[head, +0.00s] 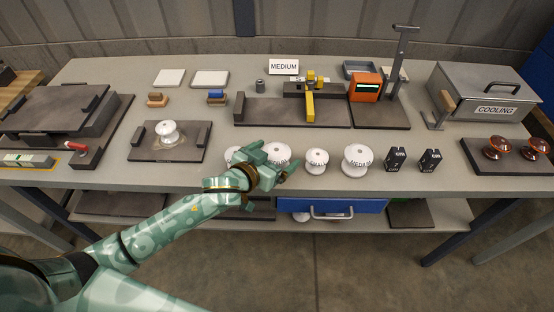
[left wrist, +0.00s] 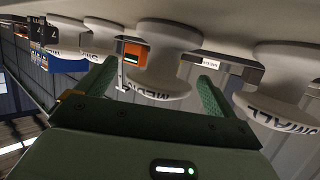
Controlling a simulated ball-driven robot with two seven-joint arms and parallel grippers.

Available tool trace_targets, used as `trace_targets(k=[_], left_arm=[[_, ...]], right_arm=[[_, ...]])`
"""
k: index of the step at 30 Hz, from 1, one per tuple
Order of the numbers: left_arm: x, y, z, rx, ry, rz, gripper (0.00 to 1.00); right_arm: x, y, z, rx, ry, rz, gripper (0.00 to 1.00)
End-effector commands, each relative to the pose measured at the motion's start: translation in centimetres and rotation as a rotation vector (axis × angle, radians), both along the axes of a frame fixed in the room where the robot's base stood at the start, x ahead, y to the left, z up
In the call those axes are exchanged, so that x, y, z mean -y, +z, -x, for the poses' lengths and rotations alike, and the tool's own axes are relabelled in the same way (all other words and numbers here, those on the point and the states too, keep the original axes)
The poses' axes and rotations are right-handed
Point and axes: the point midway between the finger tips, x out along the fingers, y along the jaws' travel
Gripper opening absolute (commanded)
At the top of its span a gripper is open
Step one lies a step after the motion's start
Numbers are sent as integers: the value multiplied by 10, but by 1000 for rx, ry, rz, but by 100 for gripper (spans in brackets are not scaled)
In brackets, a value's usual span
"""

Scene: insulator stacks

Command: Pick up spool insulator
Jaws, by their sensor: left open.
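Several white spool insulators stand in a row along the bench's front edge. A white spool (head: 277,152) stands right by my left gripper (head: 275,165), partly covered by it. Another spool (head: 234,154) is mostly hidden behind the gripper. Two more spools, one (head: 316,160) and a larger one (head: 357,159), stand to the right. In the left wrist view, the open fingers (left wrist: 155,90) have a spool lettered MEDIUM (left wrist: 160,60) showing in the gap between them; contact is not visible. A spool lettered SMALL (left wrist: 285,85) is right of them. My right gripper is not in view.
A white spool (head: 168,131) sits on a dark fixture plate (head: 145,153) at left. Two black blocks (head: 395,159) and brown insulators (head: 497,148) stand at right. A MEDIUM sign (head: 284,67), an orange device (head: 365,86) and a COOLING box (head: 485,92) stand behind.

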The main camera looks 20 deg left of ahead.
Motion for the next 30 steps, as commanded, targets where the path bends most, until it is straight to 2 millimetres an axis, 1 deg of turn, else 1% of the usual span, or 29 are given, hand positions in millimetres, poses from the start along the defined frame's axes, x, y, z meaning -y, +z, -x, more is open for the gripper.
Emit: trace_targets(k=[1, 3, 10, 11, 12, 14, 15, 16, 17, 25, 28, 30], left_arm=[[2, -4, -6, 0, 0, 1, 93], [3, -5, -10, 0, 0, 1, 93], [4, -4, -11, 0, 0, 0, 93], [4, -4, -11, 0, 0, 0, 85], [4, -4, -11, 0, 0, 0, 74], [4, -4, -11, 0, 0, 0, 57], [4, -4, -11, 0, 0, 0, 46], [4, -4, -11, 0, 0, 0, 38], [4, -4, -11, 0, 0, 0, 32], [4, -1, -11, 2, 0, 1, 32], [3, 6, -11, 4, 0, 1, 32], [4, 14, -11, 5, 0, 1, 32]], right_arm=[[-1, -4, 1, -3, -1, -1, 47], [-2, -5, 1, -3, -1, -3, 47], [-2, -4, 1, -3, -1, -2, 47], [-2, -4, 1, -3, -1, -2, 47], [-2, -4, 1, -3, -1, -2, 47], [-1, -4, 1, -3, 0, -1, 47], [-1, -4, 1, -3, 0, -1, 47], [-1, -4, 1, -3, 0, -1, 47], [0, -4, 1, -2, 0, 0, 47], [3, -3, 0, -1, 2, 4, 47], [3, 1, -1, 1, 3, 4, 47], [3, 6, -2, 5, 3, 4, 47]])
